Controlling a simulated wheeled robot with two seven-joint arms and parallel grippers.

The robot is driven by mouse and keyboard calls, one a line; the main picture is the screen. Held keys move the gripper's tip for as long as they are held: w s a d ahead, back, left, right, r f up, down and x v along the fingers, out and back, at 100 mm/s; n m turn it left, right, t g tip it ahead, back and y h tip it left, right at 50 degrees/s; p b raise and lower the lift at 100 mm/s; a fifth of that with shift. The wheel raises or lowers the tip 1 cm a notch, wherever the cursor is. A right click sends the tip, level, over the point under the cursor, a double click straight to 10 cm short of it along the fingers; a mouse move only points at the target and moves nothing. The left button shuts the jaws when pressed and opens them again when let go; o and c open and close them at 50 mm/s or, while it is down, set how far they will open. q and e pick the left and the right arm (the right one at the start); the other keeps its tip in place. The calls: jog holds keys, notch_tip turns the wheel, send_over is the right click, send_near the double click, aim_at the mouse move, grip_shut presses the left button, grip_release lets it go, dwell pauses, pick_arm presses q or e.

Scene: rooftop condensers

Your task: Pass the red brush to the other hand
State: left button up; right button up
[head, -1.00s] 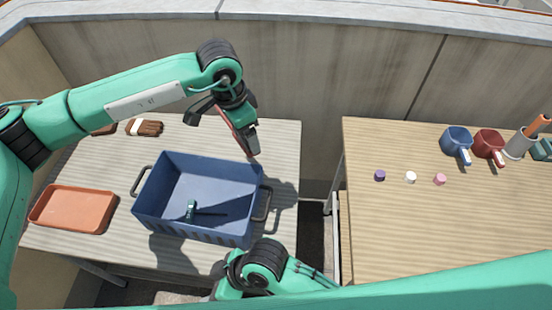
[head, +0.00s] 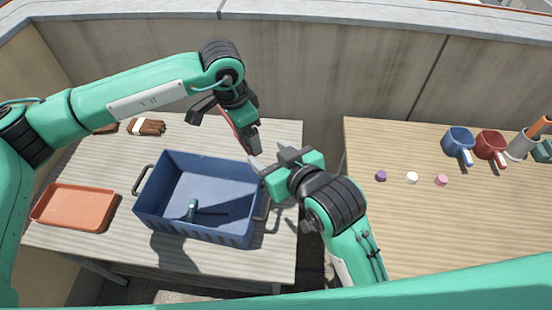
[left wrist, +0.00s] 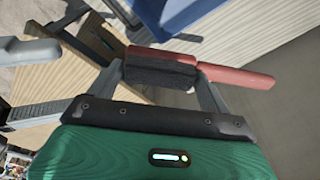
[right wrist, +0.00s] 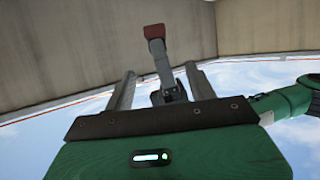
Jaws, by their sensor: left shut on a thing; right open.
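My left gripper (head: 228,122) is shut on the red brush (head: 232,124) above the back right of the blue bin. In the left wrist view the brush (left wrist: 225,75) lies across between the fingers, its dark bristles at the block and its red handle reaching right. My right gripper (head: 272,160) is open and empty, just below and right of the left gripper, apart from the brush. In the right wrist view a red end, seemingly of the brush (right wrist: 154,31), shows beyond the open fingers (right wrist: 160,88). The left fingers partly hide the brush in the head view.
The blue bin (head: 150,210) holds a green-headed tool (head: 192,208). An orange tray (head: 72,208) and brown gloves (head: 147,127) lie on the left table. A gap separates the tables.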

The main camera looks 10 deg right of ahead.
aim_at(245, 143)
jog(key=x, duration=0.9)
jog(key=shift+w+a+f, duration=0.1)
jog(key=shift+w+a, duration=0.1)
jog(key=c, duration=1)
pick_arm(q)
jog(key=o, duration=0.9)
pick_arm(e)
jog(key=shift+c, duration=0.4)
